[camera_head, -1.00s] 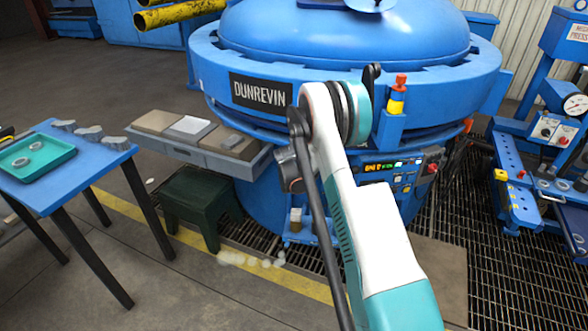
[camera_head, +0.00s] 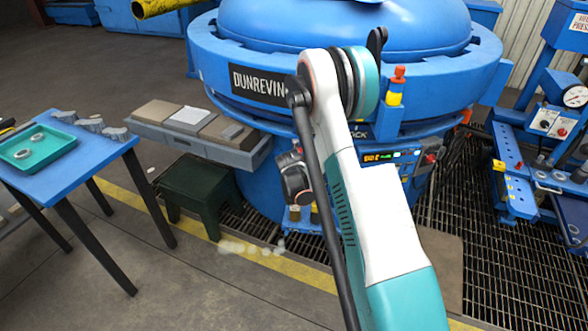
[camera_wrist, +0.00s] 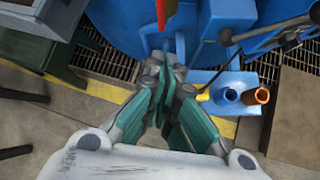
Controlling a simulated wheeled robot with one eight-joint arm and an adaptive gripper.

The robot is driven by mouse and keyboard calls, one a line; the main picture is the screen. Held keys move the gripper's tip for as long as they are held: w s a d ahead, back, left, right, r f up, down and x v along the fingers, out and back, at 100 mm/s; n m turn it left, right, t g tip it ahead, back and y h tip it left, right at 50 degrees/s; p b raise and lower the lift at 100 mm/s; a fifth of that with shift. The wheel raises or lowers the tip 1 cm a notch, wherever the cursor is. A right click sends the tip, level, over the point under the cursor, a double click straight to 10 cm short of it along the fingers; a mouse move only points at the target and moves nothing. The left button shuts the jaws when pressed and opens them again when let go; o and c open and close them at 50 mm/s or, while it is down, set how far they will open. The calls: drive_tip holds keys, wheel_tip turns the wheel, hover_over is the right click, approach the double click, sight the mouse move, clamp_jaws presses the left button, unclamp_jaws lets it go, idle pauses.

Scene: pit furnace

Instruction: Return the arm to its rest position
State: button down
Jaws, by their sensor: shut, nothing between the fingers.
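My arm rises from the bottom of the head view and bends at a teal and white elbow in front of the blue pit furnace (camera_head: 345,120).
A blue table (camera_head: 105,152) with a teal tray (camera_head: 62,150) and grey pieces stands at left. A dark green stool (camera_head: 200,190) stands under the grey shelf (camera_head: 235,155). A blue press (camera_head: 515,190) stands at right. The floor at front left is clear.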

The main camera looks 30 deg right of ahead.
idle(0.3)
drive_tip(key=s+a+r+m+y, duration=0.1)
drive_tip(key=s+a+r+m, duration=0.3)
drive_tip(key=r, duration=0.4)
drive_tip(key=s+a+r+m+y, duration=0.1)
drive_tip(key=s+a+r+m, duration=0.3)
drive_tip(key=r, duration=0.4)
drive_tip(key=s+a+r+m, duration=0.4)
drive_tip(key=r, duration=0.5)
drive_tip(key=s+a+r+m+y, duration=0.1)
drive_tip(key=s+a+m, duration=0.2)
drive_tip(key=s, duration=0.5)
drive_tip(key=s+a+r+m+y, duration=0.1)
drive_tip(key=s+a+r+m, duration=0.1)
drive_tip(key=s+m, duration=0.4)
drive_tip(key=s+a+r+m+y, duration=0.1)
drive_tip(key=s+a+m, duration=0.4)
drive_tip(key=s, duration=0.7)
drive_tip(key=shift+s+r, duration=0.25)
drive_tip(key=shift+r, duration=0.25)
